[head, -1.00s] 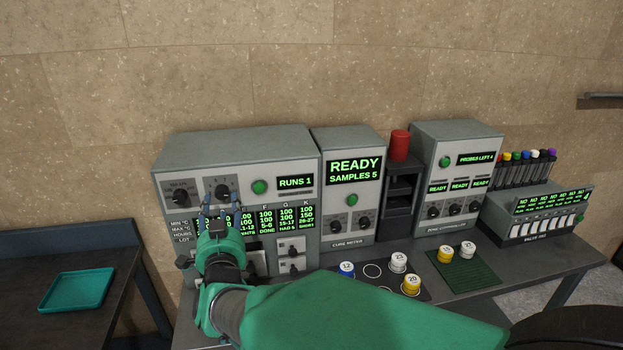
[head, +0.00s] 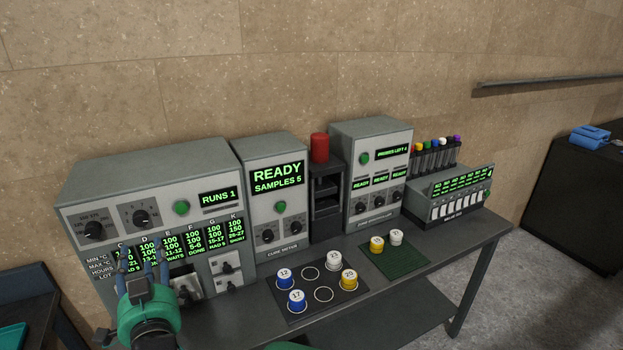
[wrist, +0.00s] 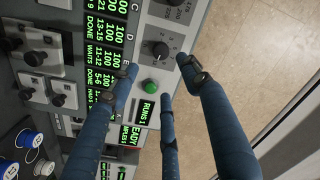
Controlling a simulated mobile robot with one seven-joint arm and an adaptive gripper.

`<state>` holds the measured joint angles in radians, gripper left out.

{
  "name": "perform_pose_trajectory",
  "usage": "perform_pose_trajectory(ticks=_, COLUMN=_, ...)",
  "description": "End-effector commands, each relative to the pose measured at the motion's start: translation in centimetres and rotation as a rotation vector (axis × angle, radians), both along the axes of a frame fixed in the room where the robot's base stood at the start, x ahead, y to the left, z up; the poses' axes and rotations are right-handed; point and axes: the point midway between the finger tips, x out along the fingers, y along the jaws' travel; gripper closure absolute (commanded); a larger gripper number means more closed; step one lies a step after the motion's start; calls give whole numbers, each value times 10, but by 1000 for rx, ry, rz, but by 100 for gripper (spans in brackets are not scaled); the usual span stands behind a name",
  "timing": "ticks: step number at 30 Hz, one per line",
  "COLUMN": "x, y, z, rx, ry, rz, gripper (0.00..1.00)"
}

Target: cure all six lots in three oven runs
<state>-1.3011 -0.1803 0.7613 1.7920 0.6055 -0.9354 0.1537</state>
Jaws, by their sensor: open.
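The oven (head: 150,165) stands at the left of the bench with two knobs, a green button (head: 181,207) and a display reading RUNS 1 (head: 218,198). Its lot table lists columns C to K; F reads DONE, E reads WAITS. My gripper (head: 143,254) is open and empty in front of that table; in the wrist view its blue fingers (wrist: 165,100) spread before the oven's knobs and green button. On the dark mat (head: 308,314) stand blue-lidded pots 12 (head: 285,275) and 17 (head: 296,300), white 23 (head: 334,260) and yellow 20 (head: 348,279). A yellow pot (head: 376,243) and a white pot (head: 396,237) stand on the green mat.
The cure meter (head: 276,190) reads READY, SAMPLES 5. A red cylinder (head: 320,147) tops the dark rack. The probe controller (head: 372,165) and valve box (head: 452,200) stand to the right. A teal tray (head: 12,338) lies on the side table at left.

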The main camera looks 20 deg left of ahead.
Motion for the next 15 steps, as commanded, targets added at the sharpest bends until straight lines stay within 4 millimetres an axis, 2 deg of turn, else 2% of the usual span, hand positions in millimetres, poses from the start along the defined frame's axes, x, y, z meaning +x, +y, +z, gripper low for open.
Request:
perform_pose_trajectory(ticks=1, x=0, y=0, z=0, rx=0, ry=0, rz=0, gripper=55)
perform_pose_trajectory(ticks=8, x=2, y=-2, z=0, rx=13, ry=15, rz=0, gripper=100)
perform_pose_trajectory(ticks=15, x=9, y=-12, z=1, rx=90, ry=103, rz=-5, gripper=100)
